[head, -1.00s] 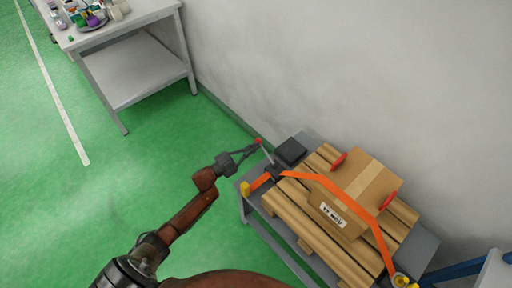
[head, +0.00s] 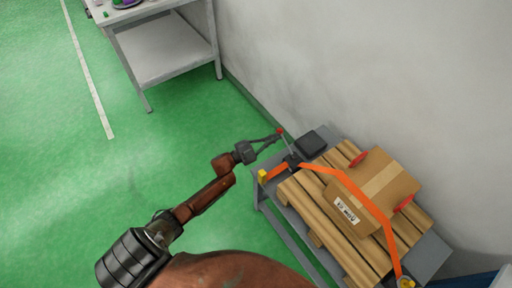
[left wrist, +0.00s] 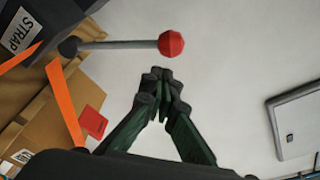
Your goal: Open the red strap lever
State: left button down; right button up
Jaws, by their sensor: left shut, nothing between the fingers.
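The strap lever (head: 288,145) is a thin grey rod with a red knob (head: 280,131); it stands up, slightly tilted, from a dark ratchet (head: 292,161) on the orange strap (head: 322,169). In the left wrist view the red knob (left wrist: 171,44) is at the top centre, with the grey rod (left wrist: 118,45) running left to a dark pivot. My left gripper (head: 278,137) is shut and empty, its tips close by the knob. In the left wrist view its fingertips (left wrist: 160,76) are just below the knob with a small gap in the picture. My right gripper is not in view.
The strap crosses a cardboard box (head: 385,175) with red corner pieces on a wooden pallet (head: 330,225), on a grey table (head: 437,250). The wall is close behind. Another grey table (head: 165,55) stands at upper left.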

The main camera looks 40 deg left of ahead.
pick_arm(q)
jog(key=s+d+r+p+v, duration=0.1)
jog(key=p+v, duration=0.2)
jog(key=v, duration=0.7)
jog(key=shift+s+d+r, duration=0.2)
jog(key=shift+s+r, duration=0.05)
jog(key=shift+r, duration=0.1)
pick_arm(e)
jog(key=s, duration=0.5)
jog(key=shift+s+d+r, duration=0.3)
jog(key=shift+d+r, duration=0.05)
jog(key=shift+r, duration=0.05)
